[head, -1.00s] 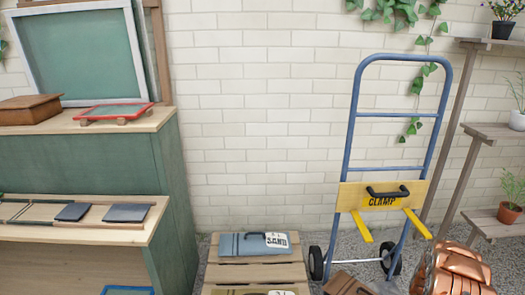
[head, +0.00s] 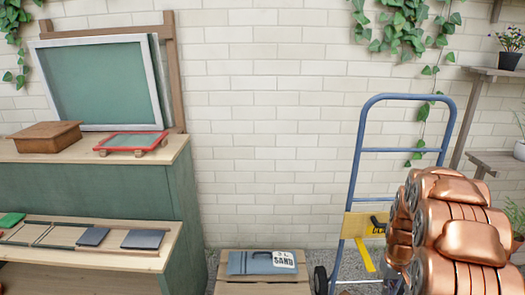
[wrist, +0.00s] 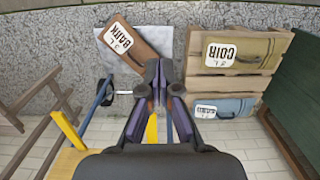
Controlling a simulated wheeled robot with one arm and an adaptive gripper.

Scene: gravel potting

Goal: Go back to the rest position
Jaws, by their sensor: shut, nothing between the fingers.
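My gripper (wrist: 160,85) shows in the wrist view, its two dark fingers together with nothing between them. Beyond the fingertips in that view lies a brown bag labelled BARK (wrist: 140,50) on a grey slab (wrist: 170,40). In the head view my copper-coloured arm (head: 460,225) fills the lower right, and my gripper is not visible there.
A blue hand truck (head: 355,160) with a yellow clamp board (head: 358,225) stands against the brick wall, partly behind my arm. A wooden pallet (head: 225,286) bears a blue sand bag (head: 262,262); an olive coir bag (wrist: 236,52) lies beside it. A green bench (head: 188,215) stands left.

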